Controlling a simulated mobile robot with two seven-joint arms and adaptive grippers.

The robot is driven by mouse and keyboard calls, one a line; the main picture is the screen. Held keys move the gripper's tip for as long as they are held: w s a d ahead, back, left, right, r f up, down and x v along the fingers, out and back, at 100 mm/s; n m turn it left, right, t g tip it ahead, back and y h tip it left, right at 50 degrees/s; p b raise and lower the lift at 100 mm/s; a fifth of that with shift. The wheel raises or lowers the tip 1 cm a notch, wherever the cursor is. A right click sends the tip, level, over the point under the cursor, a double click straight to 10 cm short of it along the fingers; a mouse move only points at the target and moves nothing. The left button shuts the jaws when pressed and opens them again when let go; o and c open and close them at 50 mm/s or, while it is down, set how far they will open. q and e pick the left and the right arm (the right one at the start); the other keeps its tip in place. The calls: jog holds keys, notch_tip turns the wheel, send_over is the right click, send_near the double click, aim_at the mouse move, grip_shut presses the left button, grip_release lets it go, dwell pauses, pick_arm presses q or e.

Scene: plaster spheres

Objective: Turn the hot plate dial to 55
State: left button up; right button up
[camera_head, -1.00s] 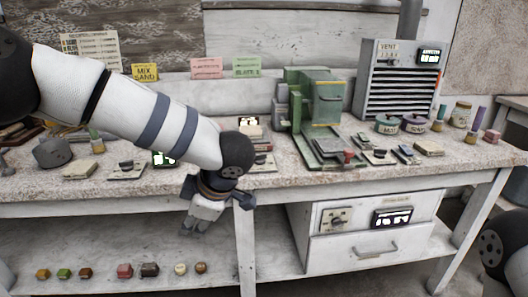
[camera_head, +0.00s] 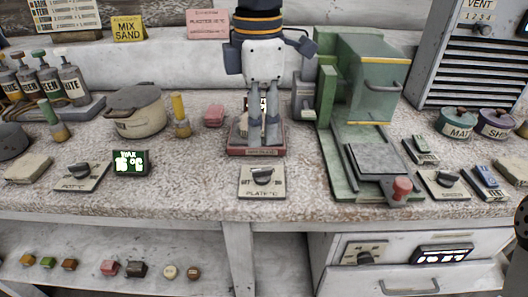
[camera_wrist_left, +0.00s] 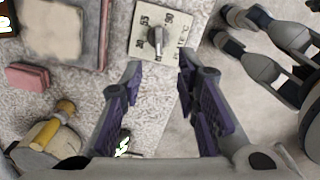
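The hot plate dial (camera_head: 262,176) is a dark knob on a beige card marked PLATE, near the table's front edge. It also shows at the top of the left wrist view (camera_wrist_left: 157,38), with numbers around it; I cannot read its setting surely. The hot plate (camera_head: 240,151) has a red base and sits behind the dial; its pale top shows in the left wrist view (camera_wrist_left: 62,28). My left gripper (camera_head: 264,145) points down in front of the hot plate, partly hiding it and a display behind. In the left wrist view its fingers (camera_wrist_left: 158,82) are spread and empty.
Another dial (camera_head: 80,176) and a lit wax display (camera_head: 130,163) stand at left, with a pot (camera_head: 135,110) and a yellow tube (camera_head: 180,115) behind. A green press (camera_head: 360,110) stands close at right. Table surface around the dial is clear.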

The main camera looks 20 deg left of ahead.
aim_at(260, 169)
pick_arm(q)
notch_tip(260, 169, down, 9)
jog(key=shift+w+f, duration=0.1)
jog(key=shift+w, duration=0.05)
grip_shut()
